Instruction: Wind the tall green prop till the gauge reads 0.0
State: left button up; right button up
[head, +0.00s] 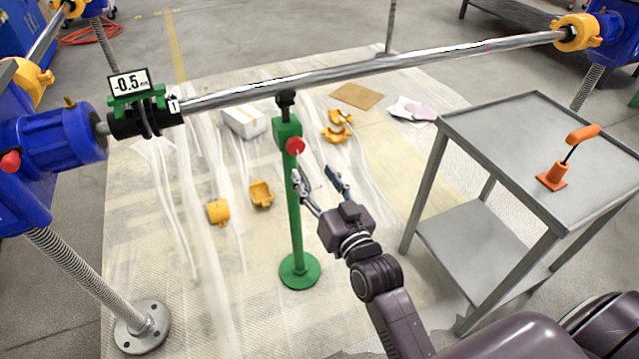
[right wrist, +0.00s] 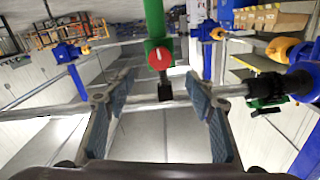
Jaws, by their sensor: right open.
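The tall green prop (head: 290,215) stands upright on a round base, its black top at the underside of the long steel shaft (head: 370,68). A red knob (head: 295,145) is on its side; the knob also shows in the right wrist view (right wrist: 160,58). The gauge (head: 129,83), clamped at the shaft's left end, reads -0.5. My right gripper (head: 318,183) is open and empty, just right of the prop and a little below the knob. In the right wrist view its fingers (right wrist: 162,84) are spread wide, with the knob beyond them. My left gripper is out of view.
A grey cart (head: 465,125) with an orange-handled tool (head: 558,172) stands at the right. Yellow clamp parts (head: 261,193), a white box (head: 244,120) and cardboard (head: 357,96) lie on the floor sheeting. Blue machine housings (head: 60,145) flank the shaft.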

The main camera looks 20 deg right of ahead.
jog(key=shift+s, duration=1.2)
dwell(0.9)
send_near(298, 148)
jog(key=w, duration=0.8)
jog(key=shift+w+a+b, duration=0.1)
jog(key=shift+a+b, duration=0.05)
jog(key=shift+b, duration=0.2)
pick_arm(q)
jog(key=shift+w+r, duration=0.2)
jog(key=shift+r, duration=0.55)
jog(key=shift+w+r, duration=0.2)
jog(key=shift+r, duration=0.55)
pick_arm(e)
jog(key=shift+w, duration=0.65)
